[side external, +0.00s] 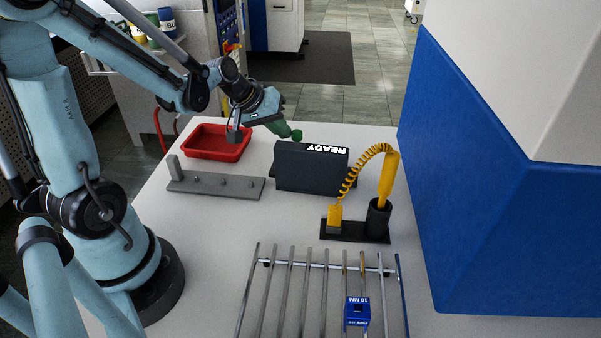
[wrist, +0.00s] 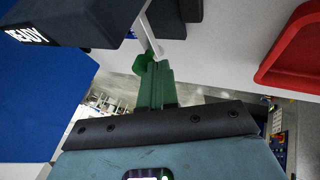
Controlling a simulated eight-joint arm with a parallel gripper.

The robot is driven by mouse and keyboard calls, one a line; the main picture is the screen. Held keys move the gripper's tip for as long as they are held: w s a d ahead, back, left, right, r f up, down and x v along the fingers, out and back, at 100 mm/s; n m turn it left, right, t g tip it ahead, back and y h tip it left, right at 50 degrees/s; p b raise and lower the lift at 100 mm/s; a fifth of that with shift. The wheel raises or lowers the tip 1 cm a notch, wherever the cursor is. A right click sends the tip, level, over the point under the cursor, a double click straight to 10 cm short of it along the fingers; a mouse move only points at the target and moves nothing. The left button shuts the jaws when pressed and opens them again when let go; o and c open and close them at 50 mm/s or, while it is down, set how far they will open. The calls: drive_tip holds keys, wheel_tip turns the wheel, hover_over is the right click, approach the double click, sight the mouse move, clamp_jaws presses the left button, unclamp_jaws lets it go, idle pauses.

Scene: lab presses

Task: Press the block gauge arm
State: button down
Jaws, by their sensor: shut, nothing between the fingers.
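The block gauge is a dark box (side external: 311,170) with a lit READY display; part of it shows at the upper left of the wrist view (wrist: 75,18). A pale thin arm (wrist: 150,38) ends in a green round knob (wrist: 143,62), which also shows behind the box in the side view (side external: 297,135). My gripper (side external: 289,131) is shut and empty, with its green fingers (wrist: 157,72) right at the knob. I cannot tell whether they touch it. A blue block marked 10 MM (side external: 357,312) lies on the metal rails in front.
A grey pegged bar (side external: 214,184) lies left of the gauge. A yellow coiled-cord tool (side external: 388,178) stands in a black holder at the right. A large blue and white machine (side external: 490,200) bounds the right side.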

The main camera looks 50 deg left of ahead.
sight(300, 132)
drive_tip(key=m+h, duration=0.1)
drive_tip(key=w+m+h, duration=0.1)
drive_tip(key=m, duration=0.1)
drive_tip(key=w+d+m+g+h, duration=0.1)
drive_tip(key=m, duration=0.1)
drive_tip(key=shift+w, duration=0.1)
drive_tip(key=m, duration=0.1)
drive_tip(key=w+d+m+g+h, duration=0.1)
drive_tip(key=shift+m, duration=0.4)
drive_tip(key=shift+w+d, duration=0.1)
drive_tip(key=shift+d, duration=0.1)
idle(0.5)
drive_tip(key=shift+a, duration=0.5)
drive_tip(key=a, duration=0.2)
drive_tip(key=shift+a+r, duration=0.1)
drive_tip(key=shift+a, duration=0.25)
drive_tip(key=v, duration=1)
drive_tip(key=shift+w+a, duration=0.3)
drive_tip(key=shift+a, duration=0.15)
